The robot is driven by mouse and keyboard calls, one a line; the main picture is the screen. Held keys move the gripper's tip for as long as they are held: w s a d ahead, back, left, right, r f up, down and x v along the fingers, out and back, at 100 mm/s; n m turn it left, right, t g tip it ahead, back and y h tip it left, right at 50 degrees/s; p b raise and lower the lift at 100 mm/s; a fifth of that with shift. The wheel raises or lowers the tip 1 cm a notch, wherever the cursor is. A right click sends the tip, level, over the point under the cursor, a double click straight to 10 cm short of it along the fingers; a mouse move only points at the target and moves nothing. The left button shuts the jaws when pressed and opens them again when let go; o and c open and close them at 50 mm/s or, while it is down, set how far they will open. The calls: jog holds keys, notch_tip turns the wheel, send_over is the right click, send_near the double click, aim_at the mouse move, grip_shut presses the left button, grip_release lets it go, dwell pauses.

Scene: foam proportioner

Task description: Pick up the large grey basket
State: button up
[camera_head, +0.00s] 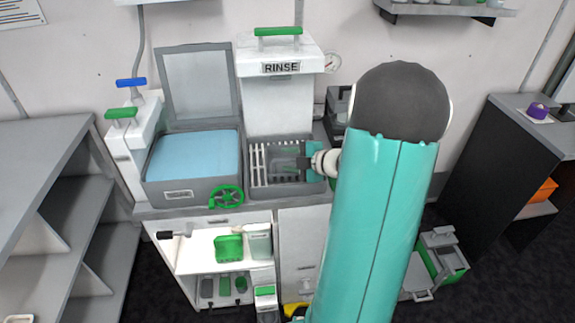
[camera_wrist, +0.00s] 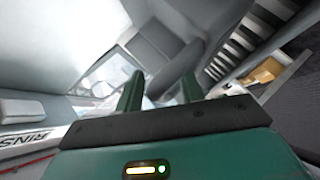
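I cannot single out a large grey basket for certain. A grey slatted rack (camera_head: 268,165) lies in the grey basin below the RINSE unit. A dark grey slatted shape (camera_wrist: 232,50) shows at the upper right of the wrist view, and I cannot tell whether it is the same thing. My gripper (camera_head: 300,162) reaches into the right side of the basin in the head view, its tips small and partly hidden by my wrist. In the wrist view my gripper's two green fingers (camera_wrist: 160,92) stand apart with a gap between them. I see nothing clearly gripped.
The RINSE unit (camera_head: 280,90) stands behind the basin. A basin of blue liquid (camera_head: 195,155) with a raised lid is on the left, with a green handwheel (camera_head: 226,196) in front. Grey shelves (camera_head: 45,180) stand at far left, a dark cabinet (camera_head: 500,160) at right.

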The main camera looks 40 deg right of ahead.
jog(key=shift+c, duration=0.2)
grip_shut()
jog(key=shift+r, duration=0.1)
